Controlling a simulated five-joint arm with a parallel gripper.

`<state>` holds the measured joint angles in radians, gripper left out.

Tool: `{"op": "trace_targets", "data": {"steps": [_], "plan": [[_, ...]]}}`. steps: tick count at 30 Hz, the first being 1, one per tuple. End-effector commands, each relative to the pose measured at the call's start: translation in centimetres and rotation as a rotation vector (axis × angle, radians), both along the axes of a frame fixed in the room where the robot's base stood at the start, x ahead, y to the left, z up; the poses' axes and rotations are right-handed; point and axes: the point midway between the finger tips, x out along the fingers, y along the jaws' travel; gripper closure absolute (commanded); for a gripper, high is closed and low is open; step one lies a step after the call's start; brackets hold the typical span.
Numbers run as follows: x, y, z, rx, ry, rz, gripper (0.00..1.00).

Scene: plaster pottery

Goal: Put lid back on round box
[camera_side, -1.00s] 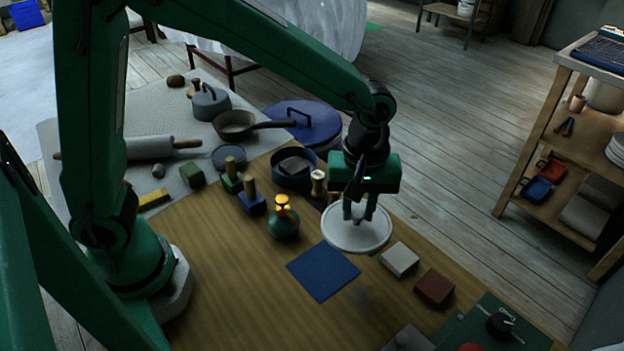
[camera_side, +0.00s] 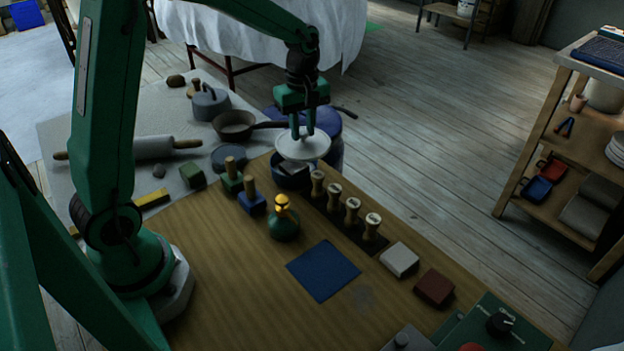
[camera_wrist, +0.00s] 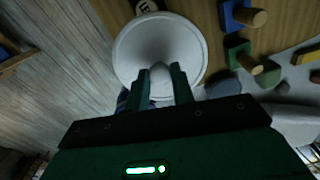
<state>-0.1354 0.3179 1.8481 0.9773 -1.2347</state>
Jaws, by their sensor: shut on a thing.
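My gripper (camera_side: 302,133) is shut on the knob of the pale round lid (camera_side: 316,150). The lid hangs roughly level over the dark blue round box (camera_side: 291,184) and covers its far part in the side view. The near wall of the box and a grey block-like thing inside it still show. I cannot tell how wide the gap is between lid and box. In the wrist view my fingers (camera_wrist: 162,75) grip the knob at the lid's (camera_wrist: 150,40) centre, and the box is hidden beneath.
A large blue drum (camera_side: 335,150) stands close behind the lid. A pan (camera_side: 235,125) is to the left. Several wooden-handled stamps (camera_side: 352,208) stand in a row to the right. A green bottle (camera_side: 283,225) and a blue square (camera_side: 323,271) are in front.

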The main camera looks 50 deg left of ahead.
Motion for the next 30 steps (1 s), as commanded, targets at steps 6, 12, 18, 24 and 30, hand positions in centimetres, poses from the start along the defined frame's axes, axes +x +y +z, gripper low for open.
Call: {"op": "trace_targets", "data": {"steps": [6, 12, 18, 24, 30], "plan": [[-0.2, 3.2, 0.0, 0.0, 0.0, 0.062, 0.99], [-0.2, 3.8, 0.0, 0.0, -0.001, 0.073, 0.99], [-0.2, 3.7, -0.1, 0.0, 0.0, 0.072, 0.99], [-0.3, 3.7, -0.7, 0.0, 0.001, 0.072, 0.99], [-0.3, 3.7, -1.8, 0.0, 0.0, 0.072, 0.99]]}}
